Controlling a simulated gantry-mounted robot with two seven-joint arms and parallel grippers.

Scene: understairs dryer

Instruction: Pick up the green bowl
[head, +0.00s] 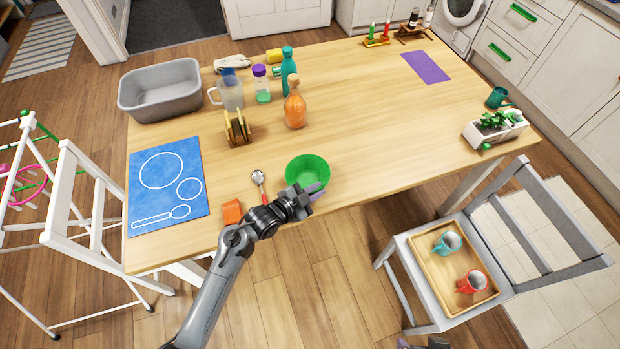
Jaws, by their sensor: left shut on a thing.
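The green bowl (306,168) is at the front edge of the wooden table, near the middle. My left gripper (314,190) is at the bowl's near rim and is shut on it. The gripper body hides part of the near side of the bowl. I cannot tell whether the bowl touches the table or is slightly raised. A small part of my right gripper (422,344) shows at the bottom edge, and its jaws cannot be made out.
A spoon (258,179) and an orange block (232,211) lie left of the bowl. An orange bottle (295,108) and a wooden rack (238,130) stand behind. A blue mat (168,190) lies at left. The table (400,140) right of the bowl is clear.

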